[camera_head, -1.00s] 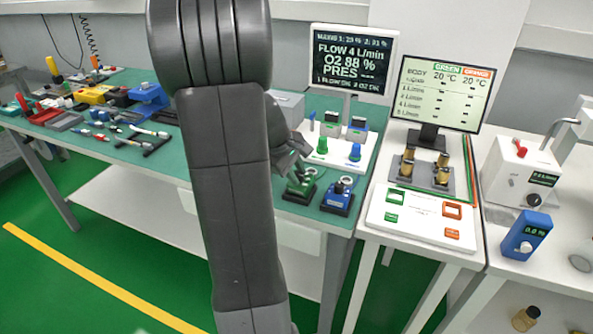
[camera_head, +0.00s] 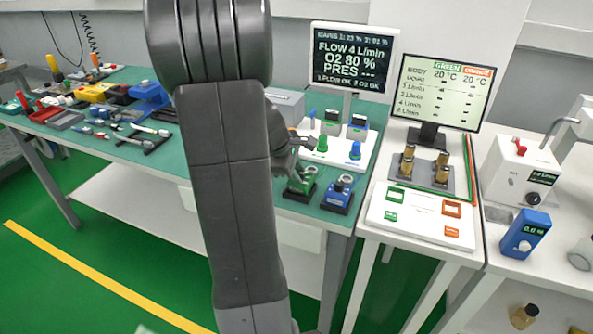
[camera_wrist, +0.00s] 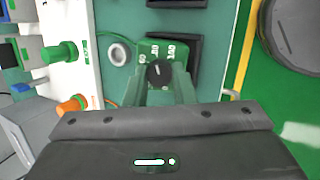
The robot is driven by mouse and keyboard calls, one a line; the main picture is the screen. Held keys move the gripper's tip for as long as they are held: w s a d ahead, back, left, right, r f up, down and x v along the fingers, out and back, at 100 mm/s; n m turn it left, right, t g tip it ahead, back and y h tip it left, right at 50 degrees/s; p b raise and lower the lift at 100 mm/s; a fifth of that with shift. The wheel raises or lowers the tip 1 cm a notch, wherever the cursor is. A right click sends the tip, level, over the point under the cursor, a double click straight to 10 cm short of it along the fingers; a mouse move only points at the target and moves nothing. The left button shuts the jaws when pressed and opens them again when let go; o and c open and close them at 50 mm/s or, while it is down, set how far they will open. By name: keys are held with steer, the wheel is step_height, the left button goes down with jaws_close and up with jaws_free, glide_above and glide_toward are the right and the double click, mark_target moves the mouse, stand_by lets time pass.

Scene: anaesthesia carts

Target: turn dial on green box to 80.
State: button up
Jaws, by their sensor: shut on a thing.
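The green box (camera_head: 300,188) stands near the front edge of the green table, left of a blue box. In the wrist view the green box (camera_wrist: 165,50) has a dark round dial (camera_wrist: 158,72) with a pale pointer line and white markings too blurred to read surely. My gripper (camera_wrist: 160,85) is at the dial, its two fingers closed around it. In the head view my gripper (camera_head: 294,165) reaches down over the green box, partly behind my arm. The black screen (camera_head: 350,58) behind reads O2 80 % and FLOW 4 L/min.
A blue box (camera_head: 338,192) stands close to the right of the green box. A white base (camera_head: 325,160) with a green and a blue knob lies just behind. A second screen (camera_head: 440,92) stands on the white table at right. Tools and small parts crowd the table's left.

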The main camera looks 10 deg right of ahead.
steer(key=o, duration=1)
steer(key=p+v, duration=0.1)
steer(key=v, duration=1.2)
steer(key=shift+a+r, duration=0.25)
steer(key=shift+r, duration=0.1)
steer(key=shift+s, duration=0.1)
steer(key=b+x, duration=0.1)
steer(key=x, duration=1.3)
steer(key=shift+r, duration=0.15)
